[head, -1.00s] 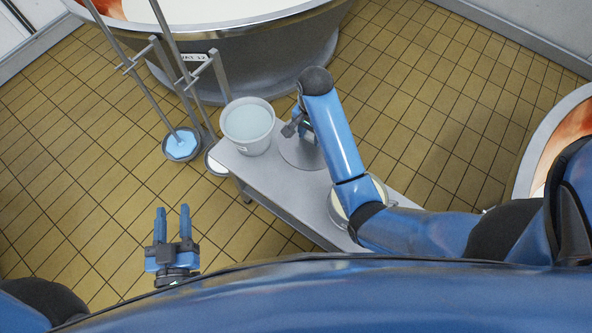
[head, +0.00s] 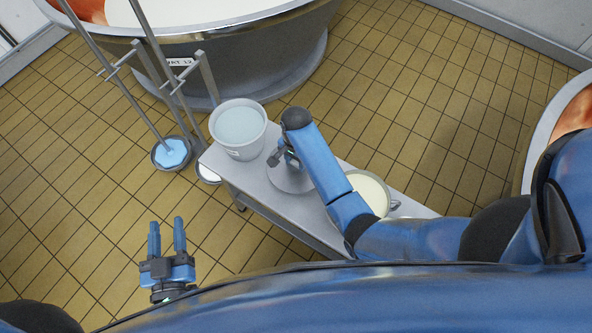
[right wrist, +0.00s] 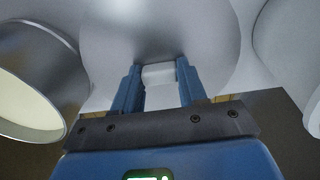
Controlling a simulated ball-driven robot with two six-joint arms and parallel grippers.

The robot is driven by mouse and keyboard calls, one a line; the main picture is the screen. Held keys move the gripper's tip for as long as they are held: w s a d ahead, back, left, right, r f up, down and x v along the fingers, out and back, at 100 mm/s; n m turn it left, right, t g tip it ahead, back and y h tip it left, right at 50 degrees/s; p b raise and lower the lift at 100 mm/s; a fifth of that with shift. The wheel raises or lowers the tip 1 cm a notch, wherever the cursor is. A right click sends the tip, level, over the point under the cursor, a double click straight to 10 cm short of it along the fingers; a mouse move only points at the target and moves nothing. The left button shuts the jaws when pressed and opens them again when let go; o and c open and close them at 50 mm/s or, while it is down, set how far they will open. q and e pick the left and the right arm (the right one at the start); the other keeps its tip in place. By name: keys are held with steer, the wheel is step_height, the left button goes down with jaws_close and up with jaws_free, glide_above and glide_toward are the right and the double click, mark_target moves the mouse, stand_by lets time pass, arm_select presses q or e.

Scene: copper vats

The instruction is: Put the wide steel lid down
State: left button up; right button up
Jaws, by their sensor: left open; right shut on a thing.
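The wide steel lid (head: 294,182) is a flat grey disc over the middle of the steel bench, between the white bucket and the cream-filled pot. My right gripper (head: 283,159) is shut on its handle from above. In the right wrist view, the pale handle (right wrist: 158,75) sits between the two blue fingers of my right gripper (right wrist: 159,84), and the lid (right wrist: 165,35) spreads out below. I cannot tell whether the lid touches the bench. The arm hides part of its right side. My left gripper (head: 167,240) is open and empty over the floor at lower left.
The steel bench (head: 262,194) carries the white bucket (head: 239,150) of liquid at its left end and the steel pot (head: 389,199) to the right. A large vat (head: 240,60) stands behind. Poles rise from a small bucket of blue liquid (head: 171,154) left of the bench.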

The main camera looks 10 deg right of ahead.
mark_target(296, 170)
steer(key=shift+f+b, duration=0.55)
steer(key=shift+f, duration=2.65)
steer(key=shift+f, duration=0.15)
steer(key=o, duration=1.1)
steer(key=shift+c, duration=0.2)
step_height(296, 170, up, 12)
steer(key=shift+r+p, duration=0.2)
steer(key=shift+p, duration=0.85)
